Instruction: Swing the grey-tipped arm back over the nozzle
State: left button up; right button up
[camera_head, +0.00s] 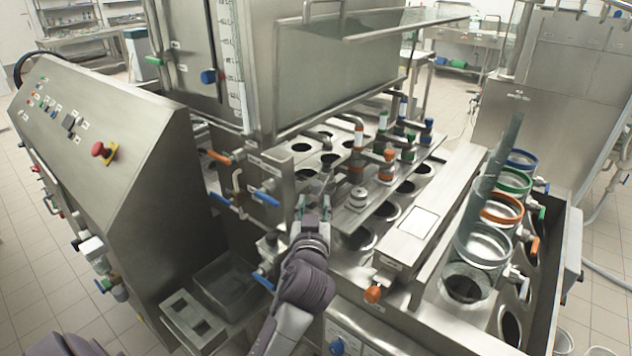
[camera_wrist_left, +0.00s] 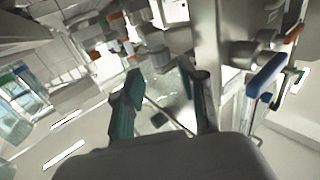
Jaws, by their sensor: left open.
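My left gripper (camera_head: 313,202) reaches up from the bottom of the head view to the near end of the filling deck. Its two teal fingers stand apart in the left wrist view (camera_wrist_left: 163,98), with nothing clearly held between them. Just past the fingertips is a small grey upright fitting (camera_head: 327,165), perhaps the grey-tipped arm; I cannot tell whether the fingers touch it. A squat grey-capped post (camera_head: 357,196) stands on the deck to the right. The nozzle itself cannot be made out surely. My right gripper is not in view.
Orange (camera_head: 387,166), green (camera_head: 408,146) and blue (camera_head: 427,130) fittings stand farther along the deck. Blue (camera_head: 266,198) and orange (camera_head: 219,157) valve handles stick out left of my gripper. A large steel tank (camera_head: 320,75) hangs above. Clear cylinders with coloured rims (camera_head: 482,243) stand at right.

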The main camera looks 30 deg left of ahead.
aim_at(316, 190)
pick_arm(q)
jog(key=p+x, duration=0.1)
jog(key=x, duration=0.6)
jog(key=shift+w+a+p, duration=0.1)
jog(key=shift+w+p, duration=0.15)
jog(key=shift+p, duration=0.05)
grip_shut()
